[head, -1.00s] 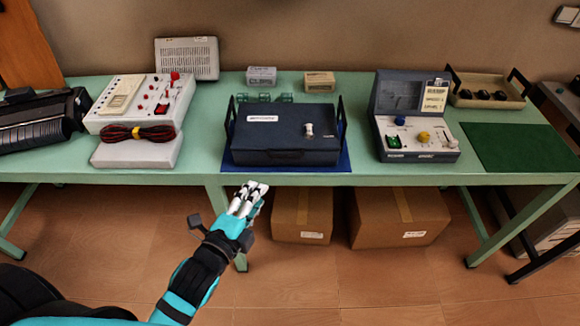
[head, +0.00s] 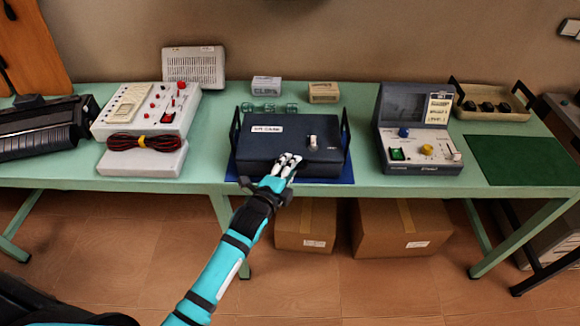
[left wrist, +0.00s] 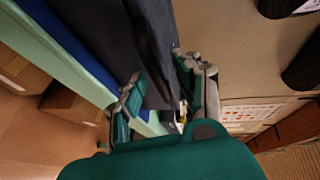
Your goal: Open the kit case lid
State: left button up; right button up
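The dark blue kit case (head: 262,150) stands on a blue mat (head: 345,172) at the table's middle, its lid shut. It has a white label and a pale knob (head: 312,142) on top. My left gripper (head: 289,161) is at the case's front edge, right of its middle. In the left wrist view, the gripper's fingers (left wrist: 158,76) are apart, with the dark case (left wrist: 150,45) between them. I cannot tell whether they touch it. The gripper covers part of the case's front. My right gripper is not in view.
A white control box (head: 155,110) with a cable bundle stands left of the case. An open grey kit (head: 420,165) stands to the right, then a green mat (head: 510,160). Small boxes (head: 266,86) and green clips sit behind the case. Cardboard boxes (head: 400,230) lie under the table.

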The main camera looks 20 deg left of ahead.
pick_arm(q)
jog(key=shift+w, duration=0.1)
grip_shut()
dwell(0.5)
